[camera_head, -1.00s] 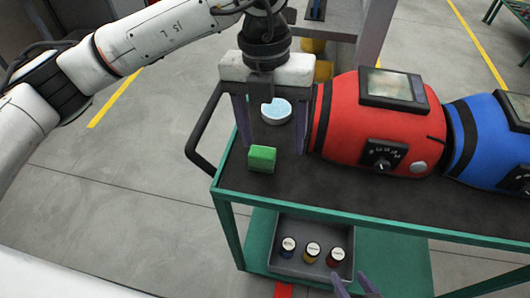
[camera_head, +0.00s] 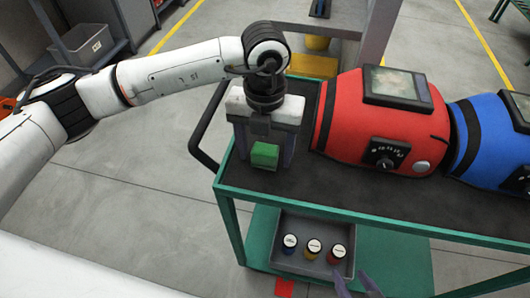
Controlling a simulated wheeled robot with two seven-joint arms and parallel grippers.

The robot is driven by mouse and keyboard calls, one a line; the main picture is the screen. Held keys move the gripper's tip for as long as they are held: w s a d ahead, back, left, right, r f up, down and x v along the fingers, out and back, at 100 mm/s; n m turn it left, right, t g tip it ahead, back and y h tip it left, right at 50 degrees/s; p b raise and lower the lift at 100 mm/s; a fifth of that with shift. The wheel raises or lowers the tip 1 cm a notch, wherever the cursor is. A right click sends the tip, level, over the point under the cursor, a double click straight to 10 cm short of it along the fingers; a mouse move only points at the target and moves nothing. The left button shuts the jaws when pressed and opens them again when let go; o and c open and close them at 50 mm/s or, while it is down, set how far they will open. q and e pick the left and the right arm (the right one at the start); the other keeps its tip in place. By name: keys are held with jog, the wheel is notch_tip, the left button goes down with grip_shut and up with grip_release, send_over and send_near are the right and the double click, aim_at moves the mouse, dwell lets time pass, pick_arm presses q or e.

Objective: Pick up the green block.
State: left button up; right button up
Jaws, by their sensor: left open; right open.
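The green block (camera_head: 264,155) sits on the dark top of the green cart (camera_head: 330,180), near its left end. My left gripper (camera_head: 265,158) points down over it, its fingers open on either side of the block. A gap seems to show at each side, though contact is hard to judge from this angle. My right gripper (camera_head: 357,286) shows only as two spread fingertips at the bottom edge; it is open and empty.
A red machine (camera_head: 375,125) and a blue machine (camera_head: 490,145) stand right of the block. A black handle (camera_head: 203,120) juts from the cart's left end. A grey tray (camera_head: 300,262) with small jars sits on the lower shelf.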

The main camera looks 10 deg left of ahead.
aim_at(265, 149)
pick_arm(q)
jog(key=c, duration=1.1)
jog(key=shift+c, duration=0.2)
notch_tip(265, 149, up, 10)
